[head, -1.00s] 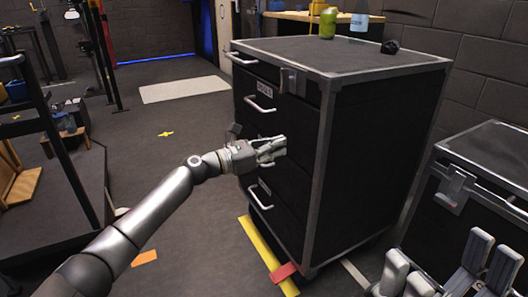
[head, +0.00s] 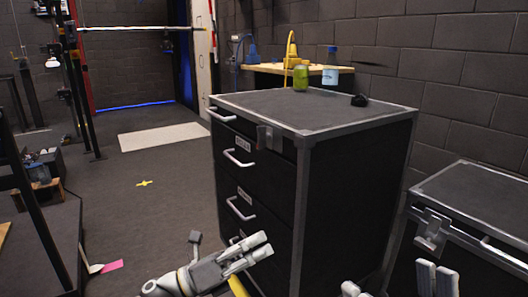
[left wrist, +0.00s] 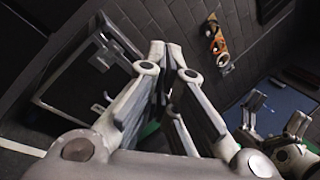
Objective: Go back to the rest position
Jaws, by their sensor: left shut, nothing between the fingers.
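My left gripper (head: 266,246) is at the bottom of the head view, in front of the lower part of the dark drawer cabinet (head: 345,215). Its light grey fingers are together with nothing between them. They also fill the middle of the left wrist view (left wrist: 168,50). I cannot tell from the head view how far they are from the cabinet. My right gripper (head: 393,280) shows only its fingertips at the bottom edge. The fingers are spread and nothing shows between them. It also shows at the right of the left wrist view (left wrist: 276,110).
The cabinet's front has several white-handled drawers (head: 238,158). A green can (head: 300,78), a blue-and-clear bottle (head: 331,66) and a small black object (head: 359,100) show around its top. A second dark case (head: 480,235) stands at the right. Floor at the left is clear around a yellow mark (head: 144,183).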

